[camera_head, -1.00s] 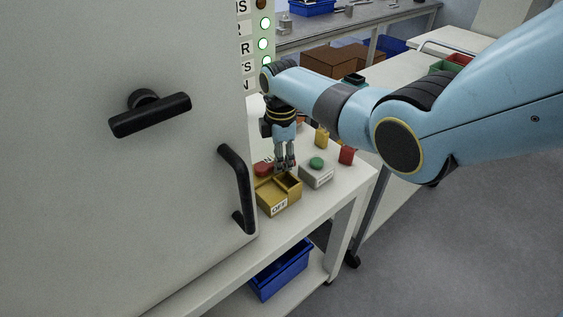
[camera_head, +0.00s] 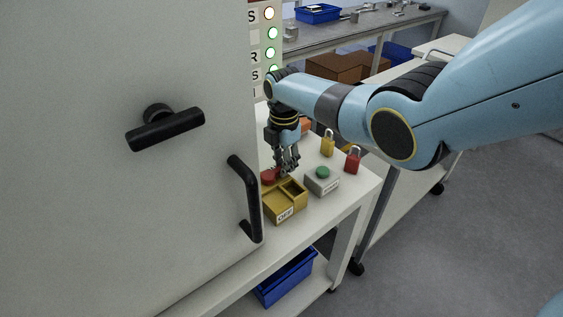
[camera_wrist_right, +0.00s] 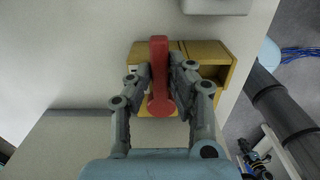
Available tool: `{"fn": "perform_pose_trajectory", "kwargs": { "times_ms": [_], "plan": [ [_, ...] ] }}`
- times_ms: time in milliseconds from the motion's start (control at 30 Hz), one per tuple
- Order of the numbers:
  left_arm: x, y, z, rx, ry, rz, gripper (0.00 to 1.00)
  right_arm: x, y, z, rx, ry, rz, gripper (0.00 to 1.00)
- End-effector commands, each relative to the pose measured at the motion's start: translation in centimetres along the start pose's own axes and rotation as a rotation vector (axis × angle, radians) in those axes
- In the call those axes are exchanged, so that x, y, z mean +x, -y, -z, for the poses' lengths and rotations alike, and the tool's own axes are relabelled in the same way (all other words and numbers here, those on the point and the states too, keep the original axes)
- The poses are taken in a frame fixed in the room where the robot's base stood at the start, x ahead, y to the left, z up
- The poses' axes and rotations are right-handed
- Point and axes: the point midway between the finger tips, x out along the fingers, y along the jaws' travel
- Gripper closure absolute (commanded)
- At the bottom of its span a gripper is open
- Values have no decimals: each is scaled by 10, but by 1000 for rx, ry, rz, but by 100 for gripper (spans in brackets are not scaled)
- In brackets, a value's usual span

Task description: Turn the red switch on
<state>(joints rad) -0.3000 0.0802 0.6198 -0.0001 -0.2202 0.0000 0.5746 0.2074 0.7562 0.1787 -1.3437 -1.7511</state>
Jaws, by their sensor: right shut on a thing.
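The red switch is a red lever (camera_wrist_right: 159,60) with a round end, set in a yellow box (camera_head: 291,207) with an "OFF" label on its front. In the right wrist view the yellow box (camera_wrist_right: 208,52) lies behind the lever. My right gripper (camera_head: 288,172) points down over the box. In the right wrist view its fingers (camera_wrist_right: 160,77) are shut on the lever, one on each side. In the head view the fingers partly hide the switch. My left gripper is in neither view.
A grey box with a green button (camera_head: 323,172) stands right of the yellow box. A yellow padlock (camera_head: 327,146) and a red padlock (camera_head: 352,161) stand behind it. A large grey cabinet door with black handles (camera_head: 245,200) fills the left. A blue bin (camera_head: 286,279) sits on the lower shelf.

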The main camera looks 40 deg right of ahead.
Motion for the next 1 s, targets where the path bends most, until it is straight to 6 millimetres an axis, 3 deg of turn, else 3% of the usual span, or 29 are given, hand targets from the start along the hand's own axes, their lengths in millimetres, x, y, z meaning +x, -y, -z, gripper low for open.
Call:
{"fn": "perform_pose_trajectory", "kwargs": {
  "times_ms": [200, 233, 400, 767, 1000],
  "plan": [
    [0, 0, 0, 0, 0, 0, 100, -1, -1, 0, -3, 0, -4, 100],
    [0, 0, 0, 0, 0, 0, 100, -1, -1, 0, -3, 0, -4, 81],
    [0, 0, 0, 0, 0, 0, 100, -1, -1, 0, -2, 0, -3, 60],
    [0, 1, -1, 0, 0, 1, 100, -6, -1, 0, -1, 1, -3, 60],
    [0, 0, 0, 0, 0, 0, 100, -48, -2, -1, -2, 2, -7, 60]
  ]
}}
